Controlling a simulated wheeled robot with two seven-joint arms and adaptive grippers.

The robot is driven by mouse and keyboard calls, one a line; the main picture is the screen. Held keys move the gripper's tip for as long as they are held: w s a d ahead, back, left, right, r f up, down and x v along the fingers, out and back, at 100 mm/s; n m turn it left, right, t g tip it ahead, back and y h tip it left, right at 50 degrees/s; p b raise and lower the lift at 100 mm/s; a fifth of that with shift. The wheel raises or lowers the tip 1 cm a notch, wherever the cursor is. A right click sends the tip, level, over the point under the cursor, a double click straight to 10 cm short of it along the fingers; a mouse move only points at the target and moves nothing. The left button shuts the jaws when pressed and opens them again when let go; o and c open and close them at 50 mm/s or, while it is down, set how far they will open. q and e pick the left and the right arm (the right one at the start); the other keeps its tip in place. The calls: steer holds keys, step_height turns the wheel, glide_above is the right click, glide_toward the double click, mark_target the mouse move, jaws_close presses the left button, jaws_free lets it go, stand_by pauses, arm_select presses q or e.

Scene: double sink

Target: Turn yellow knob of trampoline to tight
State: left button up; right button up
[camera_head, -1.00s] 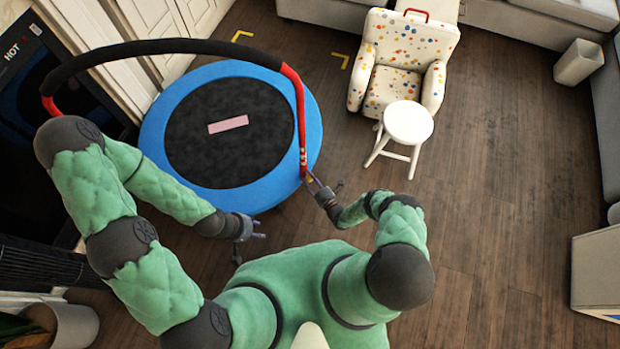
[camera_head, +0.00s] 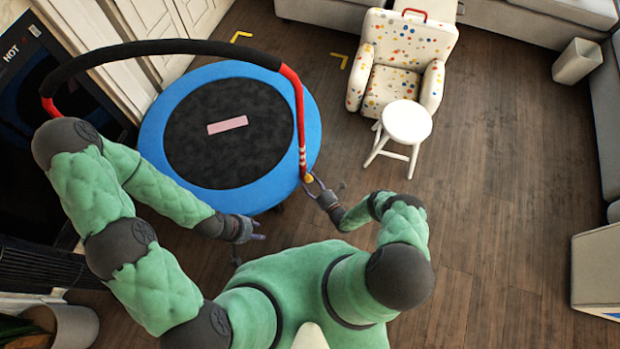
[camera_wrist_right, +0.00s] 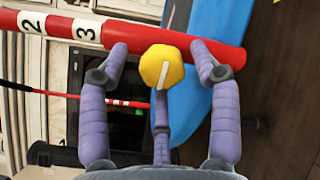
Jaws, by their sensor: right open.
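The round trampoline (camera_head: 150,130) has a blue rim, a black mat and a dark arched handlebar with red lower legs. The yellow knob (camera_head: 308,178) is on the near right red leg (camera_head: 300,120), low down. In the right wrist view the knob (camera_wrist_right: 162,67) faces me, with a white line pointing down from its middle. My right gripper (camera_head: 316,184) is open, with two fingers on either side of the knob near the red leg and a third finger below it. Contact with the knob is unclear. My left gripper (camera_head: 252,240) is open and empty beside the trampoline's near edge.
The red leg (camera_wrist_right: 60,25) carries white bands numbered 2 and 3. A white stool (camera_head: 407,122) and a spotted armchair (camera_head: 408,50) stand to the right of the trampoline.

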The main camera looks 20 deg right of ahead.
steer(key=v, duration=1)
steer(key=shift+s, duration=0.2)
steer(key=shift+d+r, duration=0.1)
